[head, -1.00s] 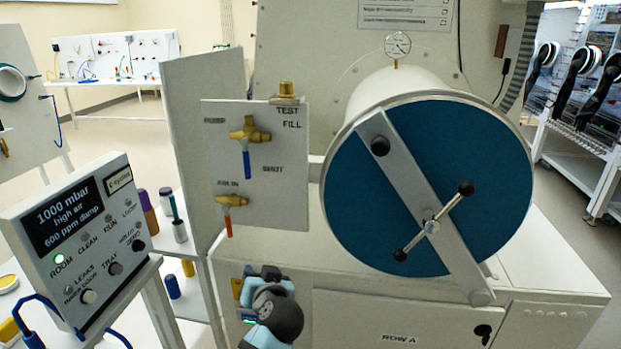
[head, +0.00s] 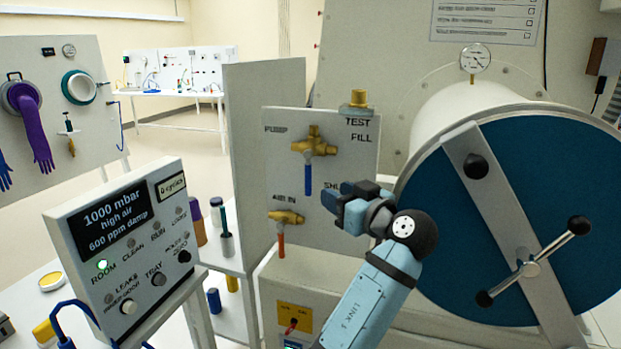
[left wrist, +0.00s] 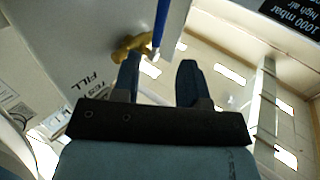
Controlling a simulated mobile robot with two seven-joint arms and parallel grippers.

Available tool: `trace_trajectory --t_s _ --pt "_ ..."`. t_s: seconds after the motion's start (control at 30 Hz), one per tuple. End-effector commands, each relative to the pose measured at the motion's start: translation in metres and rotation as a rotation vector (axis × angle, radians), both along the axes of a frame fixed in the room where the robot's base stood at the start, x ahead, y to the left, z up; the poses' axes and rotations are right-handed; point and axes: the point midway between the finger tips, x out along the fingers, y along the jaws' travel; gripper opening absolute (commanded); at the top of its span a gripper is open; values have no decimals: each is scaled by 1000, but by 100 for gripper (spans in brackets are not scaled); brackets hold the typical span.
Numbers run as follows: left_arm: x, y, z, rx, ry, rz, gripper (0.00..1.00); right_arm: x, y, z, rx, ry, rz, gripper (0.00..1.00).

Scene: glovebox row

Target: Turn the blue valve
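The blue valve has a brass body (head: 314,146) and a blue lever (head: 308,179) that hangs straight down on the white panel (head: 350,130), between the labels PUMP, TEST, FILL and a partly hidden SHUT. In the left wrist view the blue lever (left wrist: 161,22) and the brass body (left wrist: 130,47) are just beyond my fingertips. My left gripper (head: 332,198) is raised in front of the panel, to the right of the lever in the head view. In the left wrist view my left gripper (left wrist: 160,70) has its two fingers apart with nothing between them. My right gripper is not in view.
A second brass valve with an orange lever (head: 281,238) is below left on the panel. The round blue door (head: 440,215) with its bar handle is close on the right of my arm. The control box (head: 125,250) stands at the left.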

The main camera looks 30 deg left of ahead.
Motion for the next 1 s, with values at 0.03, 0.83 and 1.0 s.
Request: trace_trajectory --t_s 0.03,0.83,1.0 --pt "4 12 2 2 0 3 40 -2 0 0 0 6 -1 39" --pt "34 93 0 -1 1 -1 40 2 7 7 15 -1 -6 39" --pt "34 93 0 -1 1 -1 17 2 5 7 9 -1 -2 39"
